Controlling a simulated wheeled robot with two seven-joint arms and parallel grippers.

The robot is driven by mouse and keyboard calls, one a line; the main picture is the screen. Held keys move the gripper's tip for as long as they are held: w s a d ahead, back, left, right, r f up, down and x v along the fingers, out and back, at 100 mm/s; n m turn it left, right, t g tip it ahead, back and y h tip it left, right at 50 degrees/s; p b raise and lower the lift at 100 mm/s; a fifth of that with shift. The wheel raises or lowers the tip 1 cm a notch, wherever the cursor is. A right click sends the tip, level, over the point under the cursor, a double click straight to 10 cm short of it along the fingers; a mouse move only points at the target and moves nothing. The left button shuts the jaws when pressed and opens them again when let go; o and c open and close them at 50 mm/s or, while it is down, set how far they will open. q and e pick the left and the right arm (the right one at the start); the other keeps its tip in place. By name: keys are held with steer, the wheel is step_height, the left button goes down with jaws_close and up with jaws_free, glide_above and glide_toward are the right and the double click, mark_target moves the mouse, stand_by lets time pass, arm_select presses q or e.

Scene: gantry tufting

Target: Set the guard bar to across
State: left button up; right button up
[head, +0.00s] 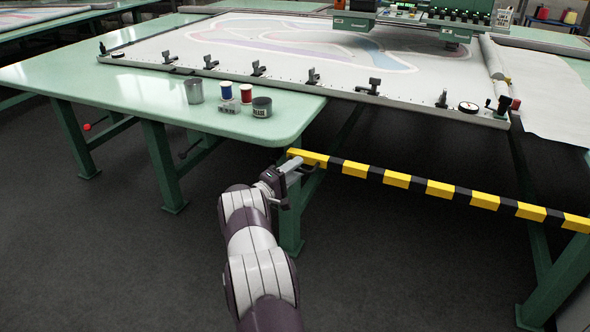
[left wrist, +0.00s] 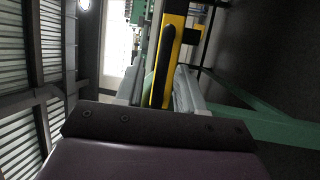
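The guard bar (head: 404,181) is striped yellow and black. In the head view it runs from the near corner of the green table, at its left end, down to the right picture edge. It spans the open floor in front of the machine. My left gripper (head: 285,173) is at the bar's left end, beside a dark handle (head: 312,168). In the left wrist view the bar (left wrist: 180,20) with its dark handle (left wrist: 167,55) reaches down between my two grey fingers (left wrist: 161,88). I cannot tell whether they press on it. My right gripper is not in view.
The green table (head: 120,88) carries a grey tin (head: 193,91), two thread spools (head: 226,91) and a dark can (head: 262,107) near its right edge. A clamped frame (head: 300,78) lies behind. Green legs stand below. The dark floor (head: 400,270) in front is clear.

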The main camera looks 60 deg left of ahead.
arm_select(q)
steer(key=p+v, duration=0.2)
steer(key=v, duration=1)
steer(key=shift+s, duration=0.25)
steer(key=shift+a, duration=0.1)
